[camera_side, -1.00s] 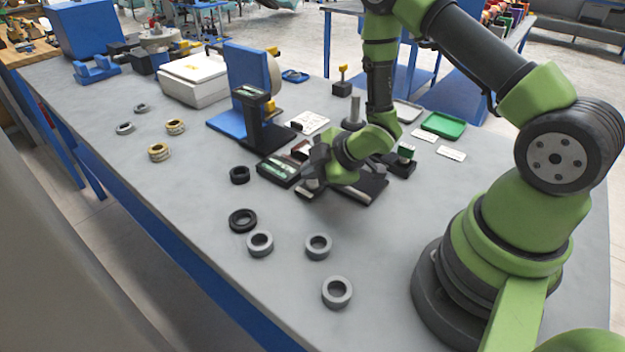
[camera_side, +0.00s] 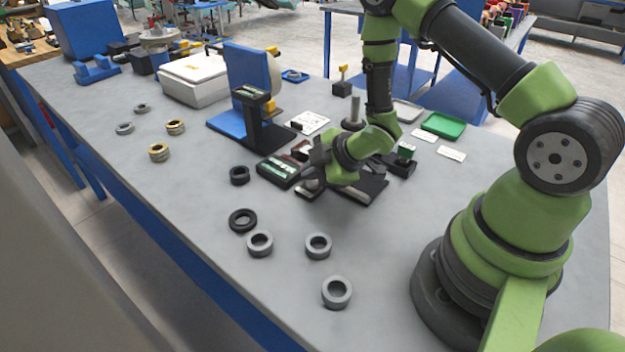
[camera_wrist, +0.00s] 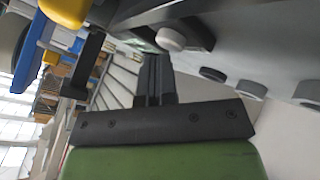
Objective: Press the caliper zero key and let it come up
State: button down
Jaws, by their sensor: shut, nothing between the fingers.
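In the side view my gripper (camera_side: 312,178) is low over a dark flat base (camera_side: 368,192) on the bench. In the wrist view its two dark fingers (camera_wrist: 155,62) are together with nothing between them. A round pale key (camera_wrist: 170,39) shows just past the fingertips, by a dark body with a greenish panel. I cannot tell whether the tips touch it or whether it is pressed. A black unit with a pale green display (camera_side: 278,171) lies left of my gripper in the side view. I cannot tell for sure which part is the caliper; my gripper hides part of this area.
Several dark and grey rings, one of them here (camera_side: 260,243), lie in front of the gripper. A black stand on a blue base (camera_side: 225,127) is behind to the left. A green tray (camera_side: 443,125) is at the back right.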

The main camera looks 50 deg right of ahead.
jog(key=shift+r, duration=0.65)
jog(key=shift+r, duration=2.5)
jog(key=shift+r, duration=0.25)
notch_tip(320, 180, up, 7)
jog(key=d+m+h, duration=0.1)
jog(key=m+h, duration=0.1)
jog(key=m, duration=0.1)
notch_tip(320, 180, up, 8)
jog(key=f+m, duration=0.1)
jog(key=m, duration=0.4)
send_over(312, 182)
jog(key=s, duration=0.5)
jog(key=s+a+r+m+g+y, duration=0.1)
jog(key=s+a+r+m, duration=0.2)
jog(key=s, duration=0.4)
jog(key=s+a+r+m+y, duration=0.1)
jog(key=s+a+r+m, duration=0.2)
jog(key=s, duration=0.4)
jog(key=shift+r+m+g, duration=0.4)
jog(key=shift+r+m, duration=0.25)
jog(key=shift+m, duration=0.05)
